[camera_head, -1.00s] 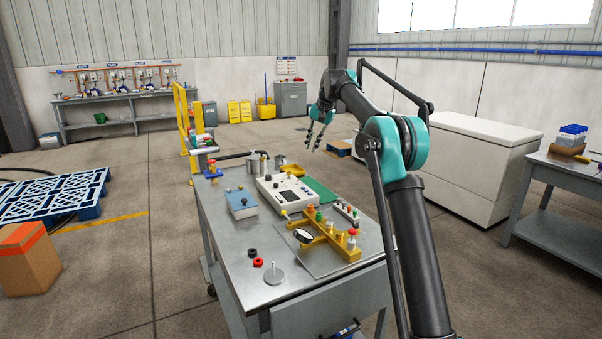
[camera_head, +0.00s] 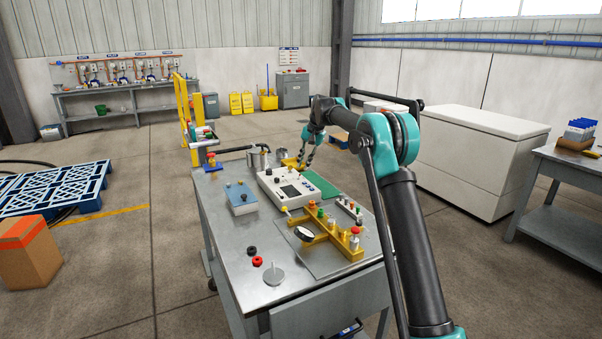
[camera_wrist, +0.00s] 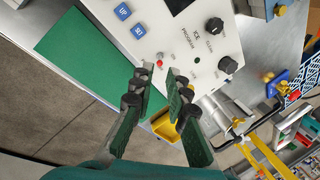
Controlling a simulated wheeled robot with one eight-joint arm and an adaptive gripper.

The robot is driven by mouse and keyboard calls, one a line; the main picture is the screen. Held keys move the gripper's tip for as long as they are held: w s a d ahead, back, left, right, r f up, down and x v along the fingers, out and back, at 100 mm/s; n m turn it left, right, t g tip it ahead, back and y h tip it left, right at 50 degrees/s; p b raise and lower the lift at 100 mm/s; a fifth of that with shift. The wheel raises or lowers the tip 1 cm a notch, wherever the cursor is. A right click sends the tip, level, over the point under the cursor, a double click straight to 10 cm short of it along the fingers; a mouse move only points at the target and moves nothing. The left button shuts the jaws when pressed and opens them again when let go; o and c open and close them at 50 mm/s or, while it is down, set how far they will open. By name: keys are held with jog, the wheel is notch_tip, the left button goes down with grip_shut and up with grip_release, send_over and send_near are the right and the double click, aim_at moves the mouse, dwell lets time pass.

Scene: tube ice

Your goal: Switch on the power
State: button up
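A white control box (camera_head: 284,188) stands on the grey cart. In the wrist view its panel (camera_wrist: 196,50) carries blue buttons marked UP (camera_wrist: 122,12) and SEL (camera_wrist: 138,31), black knobs (camera_wrist: 228,65), a dark display and a small red-tipped part (camera_wrist: 160,63) that looks like a toggle switch. My gripper (camera_head: 302,166) is at the far edge of the box, pointing down. The red-tipped part lies just beyond the fingertips; contact cannot be told. Which control is the power is not readable.
A green mat (camera_wrist: 90,62) lies beside the box, and a yellow tray (camera_wrist: 167,125) and metal cups (camera_head: 256,160) are close by. A blue box (camera_head: 240,198) stands left of the control box. A yellow valve manifold (camera_head: 330,232) is at the cart's near right.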

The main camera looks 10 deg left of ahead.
aim_at(301, 179)
jog(key=shift+x, duration=2.3)
grip_shut()
